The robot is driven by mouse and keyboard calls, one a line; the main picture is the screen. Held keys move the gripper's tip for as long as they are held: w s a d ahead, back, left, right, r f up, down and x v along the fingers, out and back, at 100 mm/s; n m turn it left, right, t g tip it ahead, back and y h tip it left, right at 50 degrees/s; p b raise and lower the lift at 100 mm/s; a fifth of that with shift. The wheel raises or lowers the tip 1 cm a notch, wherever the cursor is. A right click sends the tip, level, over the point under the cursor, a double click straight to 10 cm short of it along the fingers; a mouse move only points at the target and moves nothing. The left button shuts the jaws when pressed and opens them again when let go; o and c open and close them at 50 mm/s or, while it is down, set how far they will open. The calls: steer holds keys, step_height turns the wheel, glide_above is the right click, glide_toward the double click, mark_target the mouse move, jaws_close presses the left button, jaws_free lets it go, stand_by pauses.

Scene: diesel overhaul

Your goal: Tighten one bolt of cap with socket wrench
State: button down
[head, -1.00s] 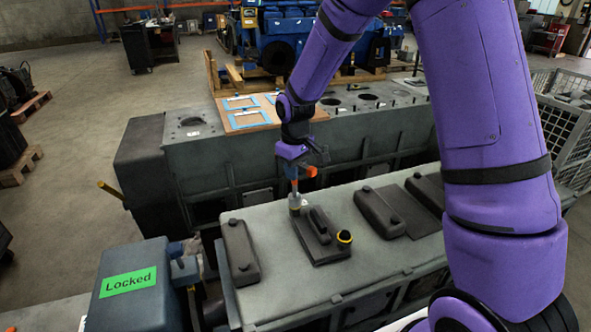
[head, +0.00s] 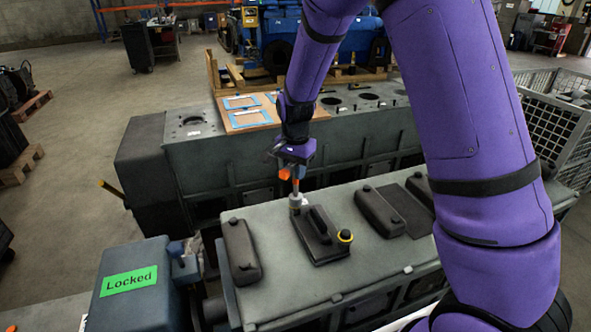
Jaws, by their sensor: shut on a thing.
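My gripper (head: 293,172) is shut on the socket wrench (head: 295,190), which has a grey-blue body, orange parts and a pale socket at its lower end. The wrench stands upright, its socket at the far left corner of the dark cap (head: 325,247) on the grey engine block (head: 280,285). The bolt under the socket is hidden. The cap has a raised black handle-like ridge. I cannot tell how firmly the socket is seated.
Other dark covers lie on the block, one at left (head: 241,250) and one at right (head: 379,212). A blue-grey unit with a green "Locked" sign (head: 129,282) stands at front left. A second block behind carries a board with blue frames (head: 247,118).

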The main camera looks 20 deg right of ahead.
steer(key=m, duration=0.5)
steer(key=shift+a+m, duration=0.1)
steer(key=shift+m, duration=0.2)
steer(key=m, duration=0.5)
